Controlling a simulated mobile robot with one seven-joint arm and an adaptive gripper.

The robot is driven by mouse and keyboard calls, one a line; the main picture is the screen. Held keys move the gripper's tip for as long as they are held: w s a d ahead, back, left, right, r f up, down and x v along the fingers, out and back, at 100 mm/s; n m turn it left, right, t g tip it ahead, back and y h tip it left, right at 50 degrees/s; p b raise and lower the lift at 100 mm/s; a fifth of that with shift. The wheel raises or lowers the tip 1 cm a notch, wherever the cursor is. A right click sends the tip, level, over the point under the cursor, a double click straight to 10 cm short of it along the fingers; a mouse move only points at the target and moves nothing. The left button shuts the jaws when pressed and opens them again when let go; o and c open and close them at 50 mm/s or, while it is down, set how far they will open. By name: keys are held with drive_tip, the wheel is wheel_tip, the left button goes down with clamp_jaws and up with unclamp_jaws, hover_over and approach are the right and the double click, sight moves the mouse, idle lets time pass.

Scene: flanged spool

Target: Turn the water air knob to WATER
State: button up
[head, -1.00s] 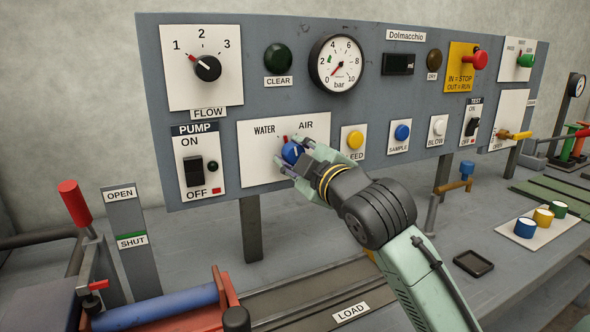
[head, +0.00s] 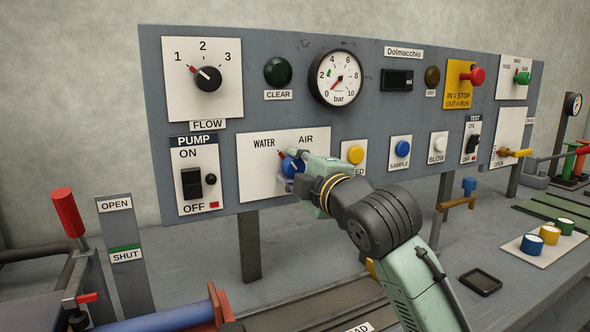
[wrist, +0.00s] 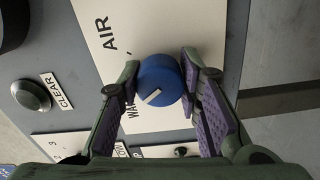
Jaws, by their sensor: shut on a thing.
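The blue water air knob (head: 291,165) sits on a white plate (head: 257,185) marked WATER on the left and AIR on the right. In the head view its red pointer tip shows at the knob's upper left, angled toward the WATER label (head: 264,143). My gripper (head: 304,168) is at the knob and hides its right side. In the wrist view my gripper (wrist: 160,72) has one finger on each side of the knob (wrist: 159,82), shut on it. The knob's white line points down and left, toward the partly hidden WATER label (wrist: 131,117).
The yellow FEED button (head: 355,154) is just right of my gripper, its label partly hidden. The PUMP switch (head: 192,183) is to the left, the FLOW knob (head: 207,79) at upper left. The pressure gauge (head: 335,78) is above. A red-handled lever (head: 67,213) stands at lower left.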

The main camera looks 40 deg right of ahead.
drive_tip(key=o, duration=1.1)
drive_tip(key=shift+o, duration=0.2)
drive_tip(key=v, duration=1.2)
